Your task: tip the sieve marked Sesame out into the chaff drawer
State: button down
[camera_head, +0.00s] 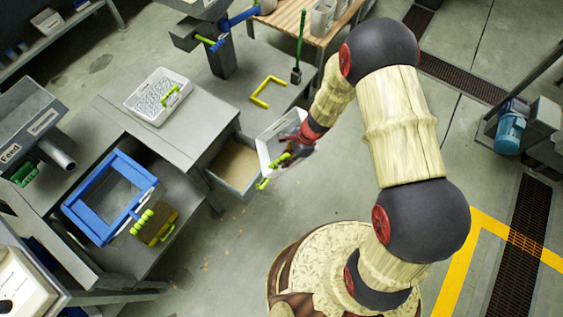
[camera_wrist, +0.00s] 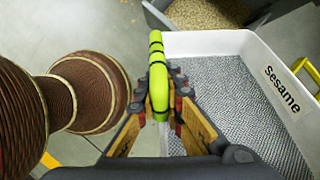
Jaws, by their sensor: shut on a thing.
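The white sieve (camera_head: 266,151) is held in the air beside the right end of the open chaff drawer (camera_head: 252,190). In the wrist view the sieve (camera_wrist: 205,43) carries the word "sesame" on its wall, and the visible part of its grey mesh looks bare. My gripper (camera_head: 289,154) is shut on its green handle, which shows between the fingers in the wrist view (camera_wrist: 158,82). The sieve looks tilted in the head view; how far is hard to tell. The drawer holds tan chaff, also visible at the top of the wrist view. My gripper hides part of the sieve.
Another white sieve (camera_head: 145,107) with a green handle sits on the grey bench (camera_head: 180,142). A blue frame (camera_head: 92,222) stands at the left. A yellow bracket (camera_head: 258,101) and a green-handled brush (camera_head: 297,72) are behind the drawer. Crumbs dot the floor.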

jog(key=s+d+f+y+b, duration=0.1)
jog(key=s+d+y+b, duration=0.2)
jog(key=d+y+b, duration=0.1)
jog(key=s+d+f+g+y+b, duration=0.1)
jog(key=s+d+f+y+b, duration=0.1)
jog(key=s+d+y+b, duration=0.2)
jog(key=shift+d+y+b, duration=0.4)
jog(key=shift+d+b, duration=1)
jog(key=shift+d, duration=0.9)
jog(key=shift+f, duration=0.1)
jog(key=shift+f, duration=0.1)
